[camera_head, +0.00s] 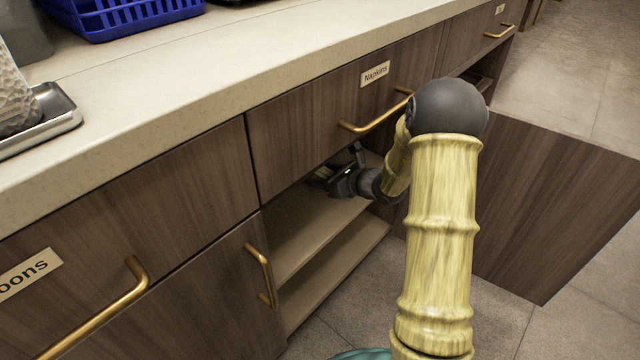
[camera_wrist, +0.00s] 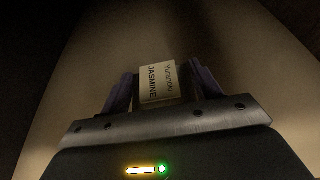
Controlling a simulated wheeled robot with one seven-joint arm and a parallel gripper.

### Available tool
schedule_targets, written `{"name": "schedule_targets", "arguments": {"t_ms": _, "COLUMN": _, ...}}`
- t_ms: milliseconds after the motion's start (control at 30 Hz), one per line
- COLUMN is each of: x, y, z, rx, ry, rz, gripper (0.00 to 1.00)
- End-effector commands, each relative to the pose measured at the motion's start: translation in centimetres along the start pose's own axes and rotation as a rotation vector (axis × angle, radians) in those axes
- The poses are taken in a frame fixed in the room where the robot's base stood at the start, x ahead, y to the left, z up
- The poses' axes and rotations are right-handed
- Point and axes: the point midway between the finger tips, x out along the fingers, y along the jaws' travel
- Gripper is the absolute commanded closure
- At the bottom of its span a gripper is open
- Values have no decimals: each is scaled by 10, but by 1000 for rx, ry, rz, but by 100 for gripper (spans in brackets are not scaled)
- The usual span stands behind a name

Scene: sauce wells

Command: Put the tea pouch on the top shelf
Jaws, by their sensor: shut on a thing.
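The tea pouch (camera_wrist: 157,84) shows in the wrist view as a small pale label reading "JASMINE", between my gripper's two fingers. My gripper (camera_wrist: 155,90) is shut on it. The rest of the pouch is dark and hard to make out. In the head view my gripper (camera_head: 328,178) reaches into the open cabinet under the "Napkins" drawer, just above the top shelf (camera_head: 318,232). I cannot tell whether the pouch touches the shelf. A lower shelf (camera_head: 335,275) lies beneath it.
The open cabinet door (camera_head: 555,200) stands out on the right. The napkins drawer (camera_head: 300,125) is shut just above my gripper, with a brass handle (camera_head: 375,115). A closed door (camera_head: 215,300) is at the left. A blue basket (camera_head: 125,15) and metal tray (camera_head: 50,120) are on the counter (camera_head: 230,75).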

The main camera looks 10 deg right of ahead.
Motion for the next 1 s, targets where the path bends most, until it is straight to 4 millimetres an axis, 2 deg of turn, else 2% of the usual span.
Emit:
{"name": "schedule_targets", "arguments": {"t_ms": 167, "x": 17, "y": 3, "z": 5, "rx": -5, "ry": -4, "rz": 5, "gripper": 63}}
{"name": "schedule_targets", "arguments": {"t_ms": 333, "x": 27, "y": 3, "z": -21, "rx": -1, "ry": -1, "rz": 5, "gripper": 63}}
{"name": "schedule_targets", "arguments": {"t_ms": 467, "x": 29, "y": 3, "z": -28, "rx": -2, "ry": -1, "rz": 4, "gripper": 63}}
{"name": "schedule_targets", "arguments": {"t_ms": 867, "x": 29, "y": 2, "z": -30, "rx": -1, "ry": -1, "rz": 3, "gripper": 63}}
{"name": "schedule_targets", "arguments": {"t_ms": 900, "x": 29, "y": 2, "z": -30, "rx": -1, "ry": -1, "rz": 3, "gripper": 35}}
{"name": "schedule_targets", "arguments": {"t_ms": 1000, "x": 29, "y": 2, "z": -29, "rx": -1, "ry": -1, "rz": 3, "gripper": 15}}
